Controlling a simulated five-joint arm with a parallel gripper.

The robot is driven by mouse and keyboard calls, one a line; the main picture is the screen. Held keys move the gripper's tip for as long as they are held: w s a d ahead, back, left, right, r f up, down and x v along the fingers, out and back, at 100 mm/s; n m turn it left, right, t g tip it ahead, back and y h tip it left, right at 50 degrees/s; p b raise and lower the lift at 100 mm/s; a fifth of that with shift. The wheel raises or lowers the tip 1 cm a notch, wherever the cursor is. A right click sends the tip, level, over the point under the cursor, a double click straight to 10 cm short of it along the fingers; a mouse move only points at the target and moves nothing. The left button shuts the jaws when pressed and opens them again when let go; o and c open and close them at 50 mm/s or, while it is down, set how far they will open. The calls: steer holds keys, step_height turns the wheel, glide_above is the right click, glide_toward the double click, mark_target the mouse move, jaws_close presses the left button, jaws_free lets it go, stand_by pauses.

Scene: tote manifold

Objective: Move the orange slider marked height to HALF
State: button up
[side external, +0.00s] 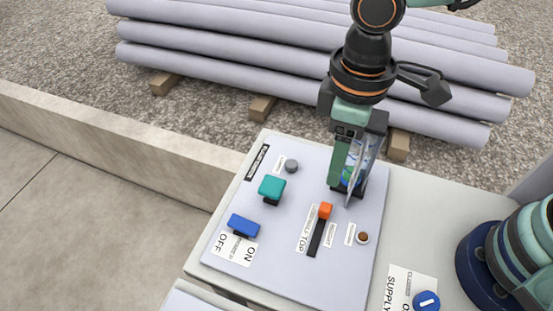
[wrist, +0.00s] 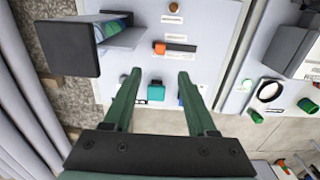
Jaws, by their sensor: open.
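The orange slider knob (side external: 326,210) sits at the upper end of its black slot (side external: 314,240) on the pale panel (side external: 345,275). A scale label (side external: 307,229) runs along the slot's left side, with TOP by the lower end; its other words are too small to read surely. In the wrist view, the knob (wrist: 159,48) is at the slot's left end, beyond the fingertips. My gripper (side external: 350,190) is low over the panel, just above and right of the knob in the side view. In the wrist view, its fingers (wrist: 160,74) are apart with nothing gripped.
A teal block (side external: 272,188), a blue switch (side external: 242,226) marked ON and OFF, a grey knob (side external: 291,166) and a brown button (side external: 362,238) share the panel. A blue supply knob (side external: 426,301) is at lower right. Pale pipes (side external: 220,75) lie behind.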

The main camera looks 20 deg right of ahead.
mark_target(326, 207)
step_height(326, 207, down, 13)
steer(key=shift+f, duration=0.15)
stand_by(0.4)
jaws_close()
stand_by(1.5)
